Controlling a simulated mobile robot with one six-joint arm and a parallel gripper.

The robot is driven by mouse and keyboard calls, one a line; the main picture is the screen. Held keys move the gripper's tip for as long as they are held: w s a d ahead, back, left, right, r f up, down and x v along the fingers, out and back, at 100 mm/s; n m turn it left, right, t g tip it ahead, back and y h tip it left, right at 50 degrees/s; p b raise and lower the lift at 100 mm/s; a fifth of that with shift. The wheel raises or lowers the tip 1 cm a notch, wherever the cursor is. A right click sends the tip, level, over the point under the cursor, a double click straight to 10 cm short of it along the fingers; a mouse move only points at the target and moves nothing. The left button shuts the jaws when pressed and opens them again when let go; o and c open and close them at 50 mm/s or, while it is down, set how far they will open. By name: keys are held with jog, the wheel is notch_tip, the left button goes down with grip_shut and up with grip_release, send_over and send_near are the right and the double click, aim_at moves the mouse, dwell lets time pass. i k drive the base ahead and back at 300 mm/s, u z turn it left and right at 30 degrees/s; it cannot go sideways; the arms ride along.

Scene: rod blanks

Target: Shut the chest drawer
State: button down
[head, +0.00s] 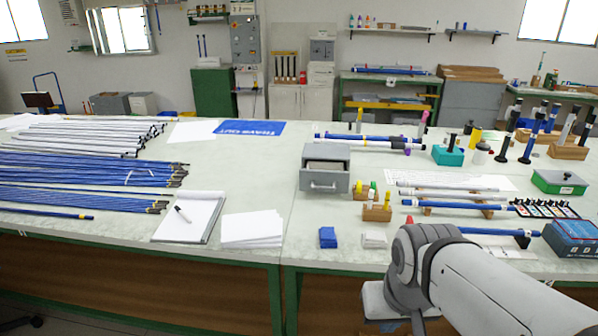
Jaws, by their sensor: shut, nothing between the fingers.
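The small grey chest (327,151) stands on the pale bench top, a little right of centre. Its drawer (323,186) is pulled out toward me, with the light inside showing behind the front panel. A pale bar handle runs across the drawer front. My arm comes in from the lower right, its joint over the front edge of the bench, apart from the chest and to its lower right. The fingers of my gripper do not show.
Wooden blocks holding small bottles (377,212) stand close to the chest's right. Blue cards (328,237) and white cards (374,240) lie in front. A white paper stack (252,229) and a notepad (190,217) lie left. The bench directly before the drawer is clear.

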aim_at(319, 177)
jog(key=u, duration=0.15)
jog(key=i, duration=1.3)
jog(key=z, duration=0.4)
